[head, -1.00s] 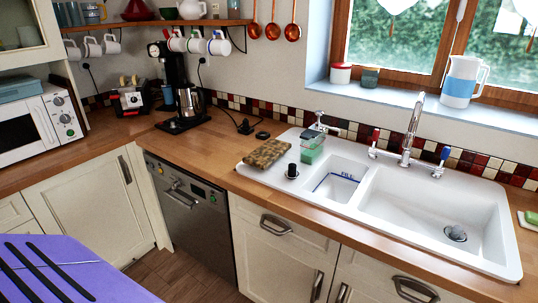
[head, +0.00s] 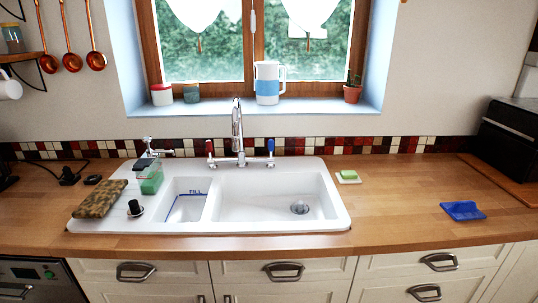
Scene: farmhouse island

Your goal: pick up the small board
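A flat brown wooden board (head: 508,182) lies on the counter at the far right, beside a black box-shaped appliance and partly cut off by the picture edge. I cannot tell whether it is the small board; no other board is clearly visible. Neither of my grippers is in the head view.
The white sink (head: 270,195) fills the middle of the wooden counter (head: 400,200). A brown patterned cloth or sponge (head: 100,198), a green soap bottle (head: 149,178), a green soap bar (head: 348,175) and a blue object (head: 462,210) stand or lie around it. The black appliance (head: 508,140) is at right.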

